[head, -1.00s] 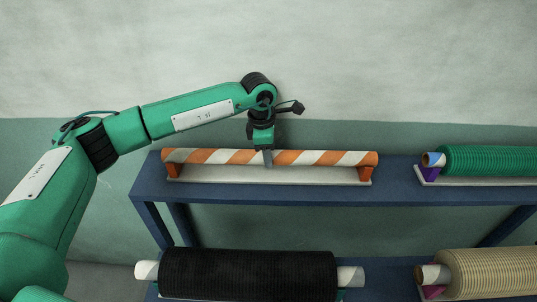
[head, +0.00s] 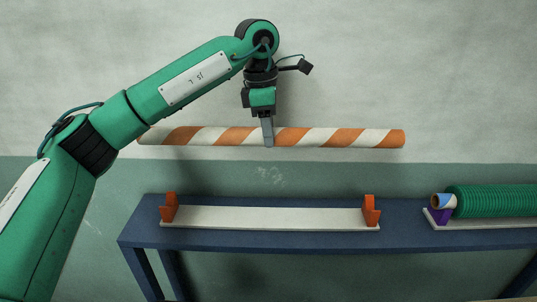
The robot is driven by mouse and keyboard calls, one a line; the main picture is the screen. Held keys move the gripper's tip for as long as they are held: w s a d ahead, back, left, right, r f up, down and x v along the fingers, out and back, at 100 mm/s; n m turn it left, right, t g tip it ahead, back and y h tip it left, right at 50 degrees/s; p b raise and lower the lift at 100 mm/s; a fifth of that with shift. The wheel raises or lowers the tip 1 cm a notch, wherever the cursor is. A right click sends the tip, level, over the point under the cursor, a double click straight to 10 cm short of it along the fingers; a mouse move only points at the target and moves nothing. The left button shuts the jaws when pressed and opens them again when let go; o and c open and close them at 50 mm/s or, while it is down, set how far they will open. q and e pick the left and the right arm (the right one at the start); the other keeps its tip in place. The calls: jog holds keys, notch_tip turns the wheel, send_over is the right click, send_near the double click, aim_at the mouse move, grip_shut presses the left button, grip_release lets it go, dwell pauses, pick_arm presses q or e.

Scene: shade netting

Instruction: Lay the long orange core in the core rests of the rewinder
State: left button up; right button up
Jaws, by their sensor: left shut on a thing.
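The long core (head: 318,137) has orange and white spiral stripes. My left gripper (head: 268,139) is shut on it near its middle and holds it roughly level in the air, above the shelf. Below it, two orange rests (head: 169,209) and (head: 371,212) stand empty at the ends of a white base plate (head: 270,218) on the blue shelf. My right gripper is not in view.
A green netting roll (head: 492,201) on a core with a purple rest (head: 440,216) sits at the right of the blue shelf (head: 270,243). A pale wall stands behind. The air around the held core is clear.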

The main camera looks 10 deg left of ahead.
pick_arm(q)
jog(key=shift+r, duration=0.75)
jog(key=shift+r+p, duration=1.65)
jog(key=shift+r, duration=0.6)
jog(key=shift+f, duration=0.15)
